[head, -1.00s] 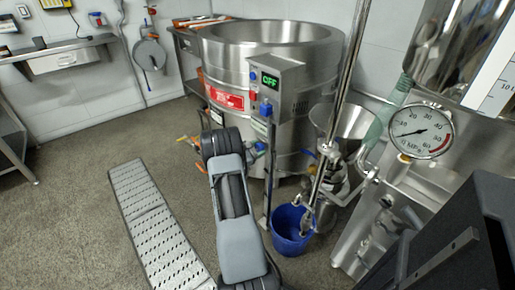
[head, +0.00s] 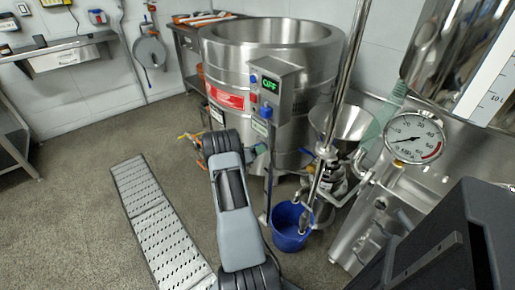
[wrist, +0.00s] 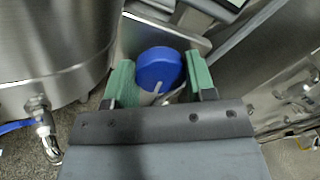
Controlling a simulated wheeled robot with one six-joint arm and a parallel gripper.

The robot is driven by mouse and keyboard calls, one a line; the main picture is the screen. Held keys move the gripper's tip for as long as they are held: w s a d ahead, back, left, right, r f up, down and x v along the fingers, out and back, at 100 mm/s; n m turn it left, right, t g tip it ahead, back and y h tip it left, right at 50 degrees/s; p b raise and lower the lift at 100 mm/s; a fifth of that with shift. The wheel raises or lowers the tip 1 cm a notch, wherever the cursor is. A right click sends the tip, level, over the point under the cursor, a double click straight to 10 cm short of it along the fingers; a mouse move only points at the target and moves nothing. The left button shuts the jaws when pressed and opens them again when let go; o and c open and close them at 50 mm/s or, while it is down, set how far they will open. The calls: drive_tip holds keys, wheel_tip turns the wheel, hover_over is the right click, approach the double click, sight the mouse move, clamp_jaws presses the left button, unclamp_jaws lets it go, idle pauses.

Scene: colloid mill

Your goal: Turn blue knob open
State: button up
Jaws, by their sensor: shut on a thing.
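A round blue knob (wrist: 160,68) with a pale pointer line fills the space between the green fingers of my gripper (wrist: 160,82) in the wrist view. One finger is on its left and one on its right, and my gripper is shut on it. The knob sits by a grey metal plate.
A large steel vessel (head: 310,62) stands behind the control box. A blue bucket (head: 290,228) sits on the floor right of my arm, below steel pipework. A pressure gauge (head: 415,137) is at right. A perforated metal strip (head: 160,220) lies on the open floor at left.

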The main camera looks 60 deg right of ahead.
drive_tip(key=n+p, duration=0.2)
drive_tip(key=n, duration=0.8)
drive_tip(key=shift+f+n+h, duration=0.15)
drive_tip(key=shift+n+h, duration=0.15)
drive_tip(key=shift+h, duration=0.1)
drive_tip(key=shift+n, duration=0.3)
drive_tip(key=o, duration=0.9)
drive_tip(key=p+v, duration=0.1)
drive_tip(key=v, duration=1.2)
drive_tip(key=shift+a, duration=0.45)
